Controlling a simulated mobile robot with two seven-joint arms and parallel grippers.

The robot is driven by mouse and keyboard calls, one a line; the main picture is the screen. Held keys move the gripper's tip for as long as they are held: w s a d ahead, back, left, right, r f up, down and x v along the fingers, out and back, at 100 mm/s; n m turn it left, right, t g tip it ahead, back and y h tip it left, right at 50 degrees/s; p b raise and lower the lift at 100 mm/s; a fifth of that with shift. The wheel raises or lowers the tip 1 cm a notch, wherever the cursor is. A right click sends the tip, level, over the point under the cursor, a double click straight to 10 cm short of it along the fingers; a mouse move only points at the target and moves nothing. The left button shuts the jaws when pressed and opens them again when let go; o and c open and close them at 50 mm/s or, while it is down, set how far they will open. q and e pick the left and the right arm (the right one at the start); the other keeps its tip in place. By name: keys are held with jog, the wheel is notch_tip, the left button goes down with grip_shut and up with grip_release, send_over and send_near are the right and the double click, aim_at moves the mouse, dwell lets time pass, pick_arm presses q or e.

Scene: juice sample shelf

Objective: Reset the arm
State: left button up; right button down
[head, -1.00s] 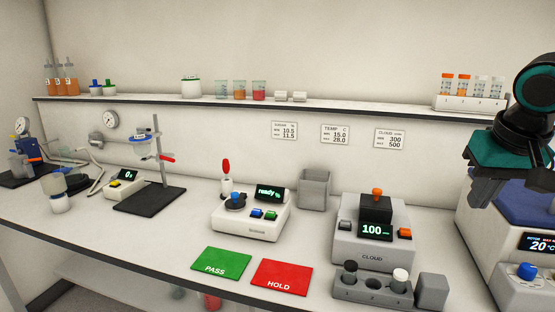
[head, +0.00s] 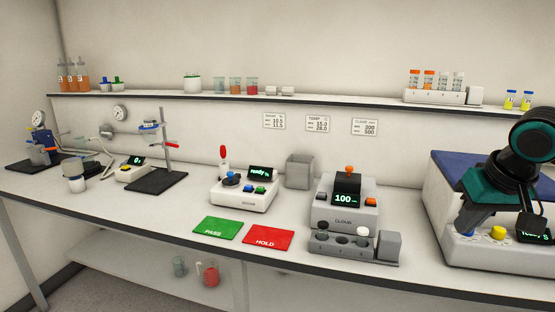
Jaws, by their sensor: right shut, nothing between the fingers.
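My right arm comes in from the right edge, with black and teal links. My right gripper (head: 463,227) hangs with its dark fingers pointing down, in front of the big white machine with a blue top (head: 470,172). The fingers are shut with nothing seen between them. The arm and gripper hide part of the machine's front and display. I cannot tell how far the fingertips are from its front. My left gripper is not in view.
Left of the arm stand the CLOUD meter (head: 343,213), a grey vial block (head: 335,247) and a grey bin (head: 300,172). The green PASS mat (head: 215,228) and red HOLD mat (head: 268,237) are bare. A wall shelf (head: 330,98) holds a tube rack (head: 435,97) and bottles.

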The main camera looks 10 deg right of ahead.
jog(key=s+a+f+n+t+y, duration=0.1)
jog(key=a+f+n, duration=0.15)
jog(key=f, duration=0.95)
jog(key=s+a+f+n+t+y, duration=0.1)
jog(key=a+f+t+y, duration=0.15)
jog(key=f, duration=0.95)
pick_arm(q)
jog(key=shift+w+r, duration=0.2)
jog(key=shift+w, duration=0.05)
pick_arm(e)
jog(key=s+a+f+t, duration=0.1)
jog(key=s+a+f, duration=0.2)
jog(key=a, duration=0.3)
jog(key=s+a+f+n, duration=0.1)
jog(key=s+a+f, duration=0.2)
jog(key=a, duration=0.4)
jog(key=s+a+f+n+t, duration=0.1)
jog(key=s+a+f, duration=0.2)
jog(key=a+f, duration=0.2)
jog(key=shift+s+a+t+h, duration=0.25)
jog(key=shift+a+t+h, duration=0.15)
jog(key=shift+a, duration=0.8)
